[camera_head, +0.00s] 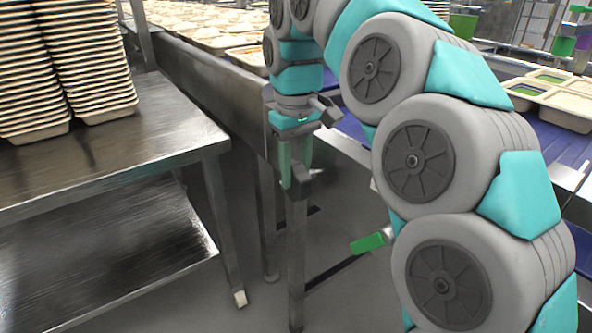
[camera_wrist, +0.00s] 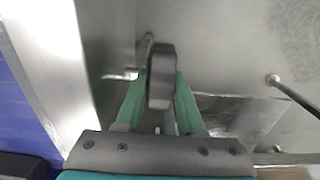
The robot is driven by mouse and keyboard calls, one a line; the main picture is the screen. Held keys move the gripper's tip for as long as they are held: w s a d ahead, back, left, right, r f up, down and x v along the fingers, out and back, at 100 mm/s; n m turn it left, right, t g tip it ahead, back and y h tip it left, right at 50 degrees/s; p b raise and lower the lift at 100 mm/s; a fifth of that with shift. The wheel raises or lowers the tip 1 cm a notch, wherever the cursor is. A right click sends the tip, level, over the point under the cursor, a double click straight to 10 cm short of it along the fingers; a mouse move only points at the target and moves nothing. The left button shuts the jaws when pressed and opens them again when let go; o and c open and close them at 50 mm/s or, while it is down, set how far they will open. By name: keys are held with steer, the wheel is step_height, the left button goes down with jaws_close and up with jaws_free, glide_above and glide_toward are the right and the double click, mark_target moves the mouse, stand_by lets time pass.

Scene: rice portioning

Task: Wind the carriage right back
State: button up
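My gripper (camera_head: 296,180) points down beside the steel conveyor frame, left of my arm. In the wrist view its two green fingers (camera_wrist: 161,85) lie on either side of a dark grey upright grip (camera_wrist: 161,68) and appear to touch it on both sides. A thin metal rod and a small bracket (camera_wrist: 130,75) show just behind the grip. They look like part of a crank, but the joint is hidden. I cannot make out the carriage itself in either view.
A steel table (camera_head: 110,150) with stacked trays (camera_head: 95,60) stands at left. A green-handled lever (camera_head: 368,243) sticks out low, near my arm. A blue conveyor (camera_head: 560,145) with filled trays runs at right. Bare floor (camera_head: 235,200) lies between table and frame.

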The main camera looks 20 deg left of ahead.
jaws_close()
steer(key=b, duration=0.1)
steer(key=t+y+b, duration=0.1)
steer(key=shift+s+d+f+y+b, duration=0.2)
steer(key=shift+d+y+b, duration=0.05)
steer(key=shift+y+b, duration=0.05)
steer(key=shift+s+d+t+y+b, duration=0.1)
steer(key=shift+s+t+y+b, duration=0.05)
steer(key=shift+t+y+b, duration=0.9)
steer(key=shift+o, duration=1.8)
jaws_free()
steer(key=shift+r, duration=0.1)
steer(key=v, duration=0.7)
steer(key=shift+r, duration=0.3)
steer(key=shift+d, duration=0.1)
